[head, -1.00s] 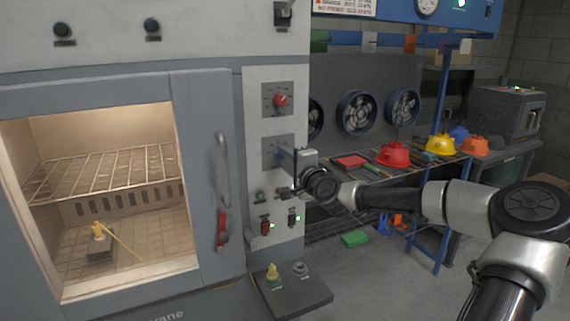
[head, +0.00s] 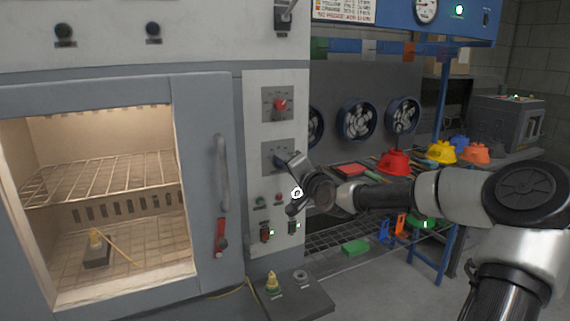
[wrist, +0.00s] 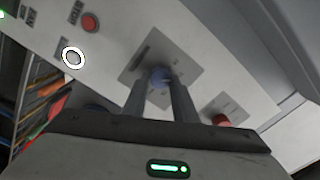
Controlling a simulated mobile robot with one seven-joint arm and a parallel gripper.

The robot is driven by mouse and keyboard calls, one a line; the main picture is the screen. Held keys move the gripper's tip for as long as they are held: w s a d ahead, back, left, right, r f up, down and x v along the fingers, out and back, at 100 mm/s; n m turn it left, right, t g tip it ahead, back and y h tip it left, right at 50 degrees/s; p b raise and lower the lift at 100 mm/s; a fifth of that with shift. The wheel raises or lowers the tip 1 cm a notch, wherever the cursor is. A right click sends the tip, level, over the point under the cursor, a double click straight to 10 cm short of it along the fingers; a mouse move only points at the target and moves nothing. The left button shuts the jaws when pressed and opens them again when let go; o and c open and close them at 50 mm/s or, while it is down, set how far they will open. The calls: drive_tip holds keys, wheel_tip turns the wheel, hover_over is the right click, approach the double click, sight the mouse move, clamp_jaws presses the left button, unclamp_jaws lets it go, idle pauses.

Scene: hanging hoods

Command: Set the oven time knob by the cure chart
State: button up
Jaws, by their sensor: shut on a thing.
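The oven's grey control panel (head: 256,115) carries a red knob (head: 281,104) on a square dial plate. Below it is a second dial plate (head: 272,148) with a blue knob (wrist: 158,76). My gripper (head: 283,160) is at this lower plate; in the wrist view its two fingers are shut on the blue knob. The gripper is tilted relative to the panel. The knob's pointer and the dial marks are too small or covered to read. A chart (head: 343,10) with coloured text lines hangs at the top, partly cut off; its numbers are not clearly legible.
The oven door handle (head: 223,172) stands out left of the panel. Small buttons, a bright white ring (head: 297,193) and switches (head: 265,234) sit below my gripper. Red (head: 395,163) and yellow (head: 441,152) hoods are at the rack on the right.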

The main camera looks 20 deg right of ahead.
drive_tip(key=o, duration=1)
drive_tip(key=shift+o, duration=0.2)
drive_tip(key=s+p, duration=0.2)
drive_tip(key=s, duration=1.5)
drive_tip(key=shift+s+d, duration=0.25)
drive_tip(key=shift+d, duration=0.05)
drive_tip(key=shift+w+f, duration=0.1)
